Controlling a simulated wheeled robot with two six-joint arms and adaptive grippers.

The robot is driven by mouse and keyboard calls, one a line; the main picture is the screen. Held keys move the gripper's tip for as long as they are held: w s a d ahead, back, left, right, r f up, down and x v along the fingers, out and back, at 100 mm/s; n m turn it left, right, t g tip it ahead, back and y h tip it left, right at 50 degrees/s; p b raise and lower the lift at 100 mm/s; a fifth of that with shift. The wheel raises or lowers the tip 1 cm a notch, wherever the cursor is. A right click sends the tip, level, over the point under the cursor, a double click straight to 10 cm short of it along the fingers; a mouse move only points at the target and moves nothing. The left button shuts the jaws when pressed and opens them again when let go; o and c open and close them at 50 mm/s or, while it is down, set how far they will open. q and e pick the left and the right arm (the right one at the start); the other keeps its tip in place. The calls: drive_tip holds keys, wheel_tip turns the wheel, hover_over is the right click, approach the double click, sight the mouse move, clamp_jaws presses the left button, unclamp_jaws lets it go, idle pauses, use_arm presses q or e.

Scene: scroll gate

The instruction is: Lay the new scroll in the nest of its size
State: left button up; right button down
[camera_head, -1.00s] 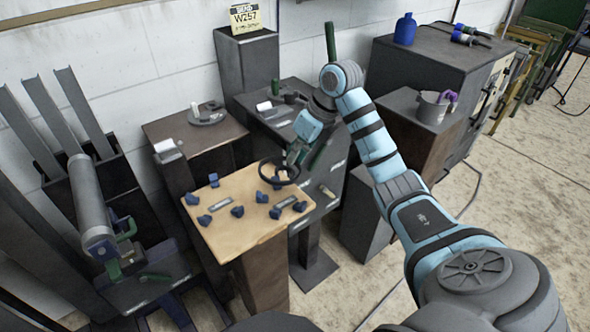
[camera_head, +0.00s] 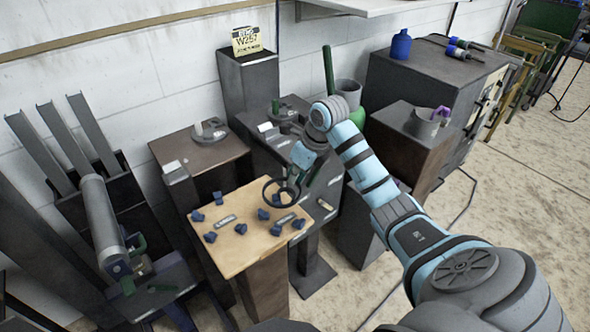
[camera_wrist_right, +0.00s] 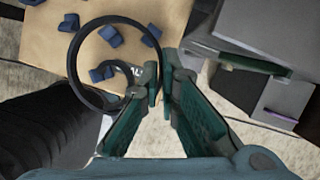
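My right gripper (camera_head: 297,178) is shut on a dark scroll (camera_head: 266,191), a large loop with a smaller inner curl. In the right wrist view the scroll (camera_wrist_right: 72,62) hangs to the left of the fingertips (camera_wrist_right: 160,80), which are close together. It is over the right back part of a tan wooden board (camera_head: 240,262); I cannot tell whether it touches. Several blue nest blocks (camera_head: 210,237) stand on the board, with pale labels (camera_head: 225,220) between some of them. The label writing is too small to read. My left gripper is not in view.
A grey pedestal with a W257 sign (camera_head: 247,40) stands at the back. Dark stands (camera_head: 205,150) are behind the board. A rack with a grey tube (camera_head: 101,215) is at the left.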

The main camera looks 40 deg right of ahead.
wheel_tip(320, 180, down, 8)
drive_tip(key=b, duration=0.5)
drive_tip(key=shift+b, duration=0.4)
drive_tip(key=shift+r, duration=0.1)
drive_tip(key=shift+f, duration=0.2)
drive_tip(key=c, duration=1.7)
unclamp_jaws()
drive_tip(key=v, duration=1.2)
